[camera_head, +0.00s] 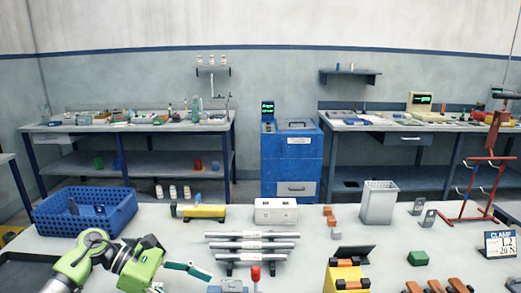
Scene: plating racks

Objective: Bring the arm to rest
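My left arm comes in from the lower left, green and grey. Its gripper (182,278) is low over the front of the pale table (150,214), left of the rods. One dark green finger points right and a second one shows lower, near the bottom edge. The fingers look spread apart, and I see nothing held between them. My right arm and gripper are not in view.
A blue crate (85,222) stands behind my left arm. A rack of grey rods (252,246), a yellow cylinder (203,211), a white box (275,211), a grey bin (379,202) and a red rack (472,190) stand on the table.

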